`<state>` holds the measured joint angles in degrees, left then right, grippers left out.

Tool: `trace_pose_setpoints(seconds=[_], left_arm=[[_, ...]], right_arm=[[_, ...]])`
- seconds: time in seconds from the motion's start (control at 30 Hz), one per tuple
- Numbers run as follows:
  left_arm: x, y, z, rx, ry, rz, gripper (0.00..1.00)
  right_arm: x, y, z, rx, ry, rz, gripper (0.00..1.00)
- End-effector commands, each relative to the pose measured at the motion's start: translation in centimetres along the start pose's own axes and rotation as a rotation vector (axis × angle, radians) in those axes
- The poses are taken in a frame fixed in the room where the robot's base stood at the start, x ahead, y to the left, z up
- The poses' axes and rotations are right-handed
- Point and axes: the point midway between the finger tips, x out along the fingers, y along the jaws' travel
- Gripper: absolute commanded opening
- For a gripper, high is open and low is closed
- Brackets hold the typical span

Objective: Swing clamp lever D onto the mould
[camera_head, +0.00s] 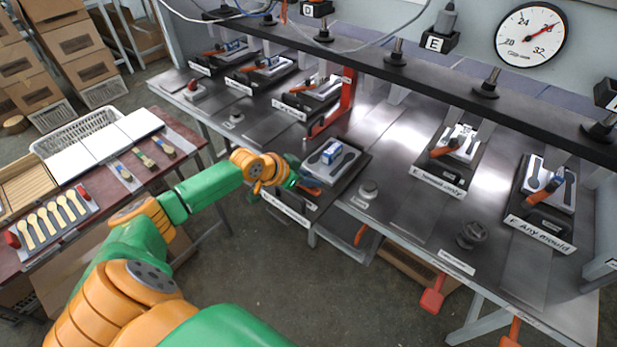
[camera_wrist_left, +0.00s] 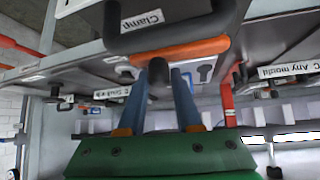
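The mould (camera_head: 347,165) is a pale block with a dark spoon-shaped hollow and a blue-and-white piece on top, on a dark base in the middle of the bench. An orange clamp lever (camera_head: 309,191) lies at its near left side. In the left wrist view the orange lever bar (camera_wrist_left: 188,49) crosses just beyond my fingertips. My left gripper (camera_head: 290,182) is at the lever. In the left wrist view its blue fingers (camera_wrist_left: 160,82) stand on both sides of the lever's dark grip, which fills the gap. The lever's joint is partly hidden. My right gripper is out of view.
More mould stations (camera_head: 464,144) with orange levers stand along the bench on both sides. A red upright bracket (camera_head: 343,100) rises behind the mould. Dark knobs (camera_head: 369,190) stand on the bench to the right. A side table with wooden spoons (camera_head: 50,219) is at left.

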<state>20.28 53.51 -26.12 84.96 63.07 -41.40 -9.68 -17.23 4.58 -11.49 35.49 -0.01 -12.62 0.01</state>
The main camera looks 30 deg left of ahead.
Motion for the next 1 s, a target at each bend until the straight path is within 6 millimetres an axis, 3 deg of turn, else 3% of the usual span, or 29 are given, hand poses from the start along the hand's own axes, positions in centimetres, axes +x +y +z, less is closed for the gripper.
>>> trace_pose_setpoints(seconds=[0.03, 0.1, 1.0], left_arm=[[-0.01, 0.0, 0.0, 0.0, 0.0, 0.0, 0.17], [-0.01, -0.01, 0.0, 0.0, 0.0, 0.0, 0.0], [-0.04, -0.02, -0.05, 0.0, 0.002, 0.0, 0.0]], right_arm=[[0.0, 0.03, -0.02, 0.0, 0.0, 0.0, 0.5], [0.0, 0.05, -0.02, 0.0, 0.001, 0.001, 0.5], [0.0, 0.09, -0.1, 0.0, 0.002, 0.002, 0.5]])
